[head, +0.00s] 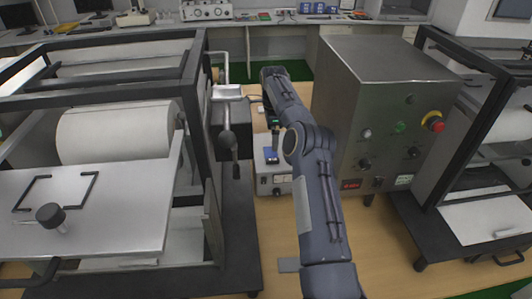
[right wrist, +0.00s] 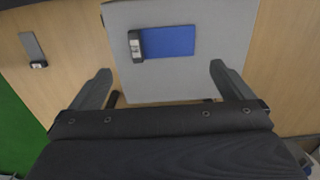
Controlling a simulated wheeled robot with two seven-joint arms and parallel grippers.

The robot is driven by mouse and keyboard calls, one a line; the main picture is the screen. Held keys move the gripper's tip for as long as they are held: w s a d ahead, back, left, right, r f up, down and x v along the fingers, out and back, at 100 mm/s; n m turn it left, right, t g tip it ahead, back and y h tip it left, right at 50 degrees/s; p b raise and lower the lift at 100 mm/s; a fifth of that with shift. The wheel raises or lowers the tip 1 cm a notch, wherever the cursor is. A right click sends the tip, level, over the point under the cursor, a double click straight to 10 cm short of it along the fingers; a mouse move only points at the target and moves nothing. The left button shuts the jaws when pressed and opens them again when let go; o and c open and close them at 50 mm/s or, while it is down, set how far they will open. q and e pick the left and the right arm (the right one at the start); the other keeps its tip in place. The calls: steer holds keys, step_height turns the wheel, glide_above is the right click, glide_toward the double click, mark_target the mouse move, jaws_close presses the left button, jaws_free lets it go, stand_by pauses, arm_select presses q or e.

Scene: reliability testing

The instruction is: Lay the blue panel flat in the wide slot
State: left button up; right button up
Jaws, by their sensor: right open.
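The blue panel (right wrist: 168,41) is a small flat rectangle on the top face of a light grey box (right wrist: 200,85) in the right wrist view. A dark block with a pale face (right wrist: 135,46) sits at its left end. In the head view the box (head: 273,187) stands on the table behind my right arm, with a bit of blue (head: 271,155) on top. My right gripper (right wrist: 160,68) is open and empty, its fingers apart over the box, and the panel lies beyond the fingertips. I cannot make out the wide slot for certain. My left gripper is not in view.
A large metal control cabinet (head: 385,110) with a red knob stands right of my arm. A framed machine with a white roller (head: 115,132) stands to the left. A small grey piece (right wrist: 31,46) lies on the wooden table. Bare table (head: 360,245) shows at the front.

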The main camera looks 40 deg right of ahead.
mark_target(271, 155)
steer(key=shift+w+f, duration=0.25)
steer(key=shift+f, duration=0.3)
steer(key=shift+w+f, duration=0.2)
steer(key=shift+f, duration=0.3)
steer(key=shift+s+f, duration=0.2)
steer(key=shift+f, duration=0.1)
step_height(271, 155, down, 4)
steer(key=shift+f+p, duration=0.25)
steer(key=shift+p, duration=0.6)
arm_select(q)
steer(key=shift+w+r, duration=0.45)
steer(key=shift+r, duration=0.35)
arm_select(e)
steer(key=shift+f, duration=0.35)
steer(key=shift+c, duration=0.4)
